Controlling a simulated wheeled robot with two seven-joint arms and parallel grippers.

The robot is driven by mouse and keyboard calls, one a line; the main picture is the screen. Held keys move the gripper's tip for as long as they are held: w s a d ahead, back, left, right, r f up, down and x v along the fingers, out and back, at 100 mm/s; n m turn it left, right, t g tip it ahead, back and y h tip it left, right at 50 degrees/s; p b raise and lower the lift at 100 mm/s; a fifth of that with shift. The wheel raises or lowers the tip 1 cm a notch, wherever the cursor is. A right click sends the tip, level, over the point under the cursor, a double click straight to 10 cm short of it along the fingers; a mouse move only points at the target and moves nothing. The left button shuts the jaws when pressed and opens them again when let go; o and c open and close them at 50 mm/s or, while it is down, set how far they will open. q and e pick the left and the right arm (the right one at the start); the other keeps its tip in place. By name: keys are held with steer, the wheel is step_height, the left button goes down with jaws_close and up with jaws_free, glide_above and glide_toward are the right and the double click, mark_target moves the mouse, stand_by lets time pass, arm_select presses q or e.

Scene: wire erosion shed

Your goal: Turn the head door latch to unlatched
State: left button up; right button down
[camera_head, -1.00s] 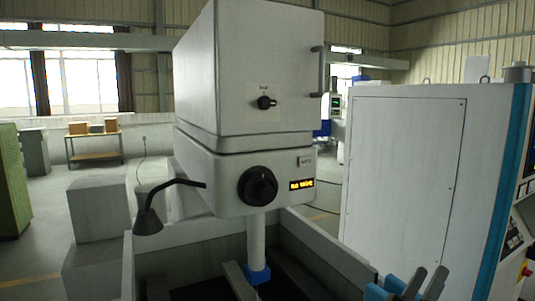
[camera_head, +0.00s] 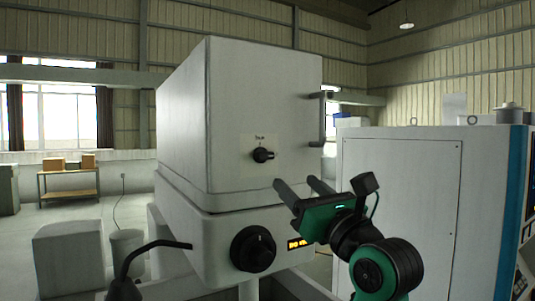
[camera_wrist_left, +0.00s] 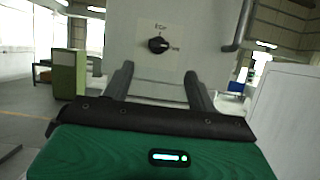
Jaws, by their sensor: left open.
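The head door latch (camera_head: 262,155) is a small black knob on a pale label plate on the front of the white head box (camera_head: 240,100). Its lever points right in the head view. It also shows in the left wrist view (camera_wrist_left: 158,45), pointing right towards a small label. My left gripper (camera_head: 296,184), green with dark fingers, is open and empty. It is below and to the right of the latch in the head view, apart from it. In the left wrist view the latch appears just beyond and between the fingertips (camera_wrist_left: 159,72). My right gripper is not in view.
A vertical door handle (camera_head: 319,118) stands at the box's right edge. A large black dial (camera_head: 253,248) and an amber display (camera_head: 300,244) are below. A bent lamp arm (camera_head: 135,262) is at lower left. A white cabinet (camera_head: 400,190) stands to the right.

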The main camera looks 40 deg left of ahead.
mark_target(267, 156)
arm_select(q)
steer(key=p+x, duration=0.6)
steer(key=x, duration=0.4)
steer(key=shift+a+r, duration=0.2)
steer(key=shift+r, duration=0.05)
steer(key=shift+x, duration=0.85)
steer(key=shift+f, duration=0.25)
steer(key=c, duration=1)
